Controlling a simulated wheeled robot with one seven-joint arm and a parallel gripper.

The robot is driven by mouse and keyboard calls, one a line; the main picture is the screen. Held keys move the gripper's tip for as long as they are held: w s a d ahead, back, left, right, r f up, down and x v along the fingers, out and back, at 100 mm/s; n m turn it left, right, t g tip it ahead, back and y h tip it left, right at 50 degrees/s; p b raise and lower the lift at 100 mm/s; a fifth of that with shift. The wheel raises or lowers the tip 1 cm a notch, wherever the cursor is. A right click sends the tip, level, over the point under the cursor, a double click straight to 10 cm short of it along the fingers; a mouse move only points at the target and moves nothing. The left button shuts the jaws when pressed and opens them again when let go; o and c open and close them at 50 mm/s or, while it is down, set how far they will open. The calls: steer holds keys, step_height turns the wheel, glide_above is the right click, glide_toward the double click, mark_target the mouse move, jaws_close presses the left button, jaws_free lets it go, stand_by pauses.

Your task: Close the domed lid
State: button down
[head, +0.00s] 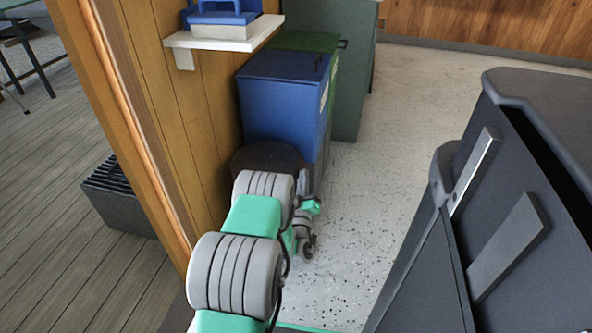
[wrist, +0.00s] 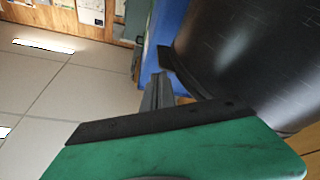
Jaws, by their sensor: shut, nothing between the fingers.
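A dark, rounded shape (head: 262,157), which looks like the domed lid, shows in the head view behind my arm, against the front of a blue bin. My arm covers its lower part, and whatever it sits on is hidden. In the wrist view a large black, smooth curved surface (wrist: 245,50) fills the upper right, close to the camera; a small dark tab sticks out at its left edge. How far the lid is open is unclear. My gripper (wrist: 158,92) is shut and empty, just left of the curved surface; I cannot tell whether they touch.
A blue bin (head: 283,100) stands behind the dark shape, with a green bin (head: 305,42) beyond it. A wooden wall post (head: 130,130) and a shelf (head: 222,38) are on the left. A large dark cabinet-like bin (head: 530,190) stands at right. Speckled floor (head: 375,150) between is clear.

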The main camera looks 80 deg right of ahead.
steer(key=shift+w+a+f, duration=0.1)
steer(key=shift+a+f, duration=0.05)
steer(key=shift+f, duration=0.3)
steer(key=shift+w+f, duration=0.15)
steer(key=shift+f, duration=0.1)
step_height(320, 180, up, 5)
steer(key=p, duration=0.4)
steer(key=v, duration=1)
steer(key=shift+w, duration=0.55)
steer(key=shift+f, duration=0.1)
